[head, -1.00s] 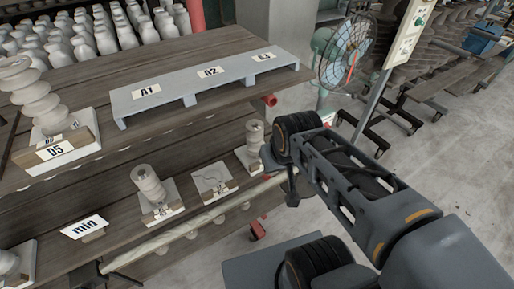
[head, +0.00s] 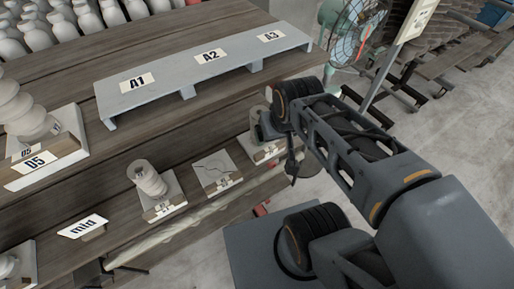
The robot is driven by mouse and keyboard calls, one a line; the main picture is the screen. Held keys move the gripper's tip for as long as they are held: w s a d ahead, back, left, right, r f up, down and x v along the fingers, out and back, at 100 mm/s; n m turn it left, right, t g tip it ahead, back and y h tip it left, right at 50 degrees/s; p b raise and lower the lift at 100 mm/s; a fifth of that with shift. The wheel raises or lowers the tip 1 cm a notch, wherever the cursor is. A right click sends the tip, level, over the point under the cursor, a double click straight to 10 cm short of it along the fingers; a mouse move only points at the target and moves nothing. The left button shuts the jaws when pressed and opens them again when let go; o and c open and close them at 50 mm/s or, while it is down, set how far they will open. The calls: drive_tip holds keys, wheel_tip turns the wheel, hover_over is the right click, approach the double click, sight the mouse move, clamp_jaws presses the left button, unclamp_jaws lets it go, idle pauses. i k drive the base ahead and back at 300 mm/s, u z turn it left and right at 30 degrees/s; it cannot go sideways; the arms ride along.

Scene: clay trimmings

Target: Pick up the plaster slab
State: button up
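Several pale plaster slabs stand along the lower shelf in the head view. One slab (head: 212,172) is bare on top, with a dark crack line across it and a small label on its front. To its left, a slab (head: 174,187) bears a stacked coil of clay (head: 147,178). To its right, another slab (head: 268,152) bears a clay piece and is partly hidden by my arm. My gripper (head: 291,168) hangs at the arm's end, just right of that slab and beyond the shelf's front. Its fingers are dark and small, so I cannot tell their opening.
A grey-white riser (head: 150,99) marked A1, A2, A3 stands on the upper shelf (head: 190,135). A D5 block (head: 58,160) with a clay coil is at left; a "mid" sign (head: 83,226) is below. A fan (head: 352,30) stands beyond the shelf.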

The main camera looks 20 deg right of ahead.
sight(216, 172)
drive_tip(key=u, duration=0.15)
drive_tip(key=k, duration=0.6)
drive_tip(key=u, duration=1.4)
drive_tip(key=i, duration=0.1)
drive_tip(key=z, duration=0.65)
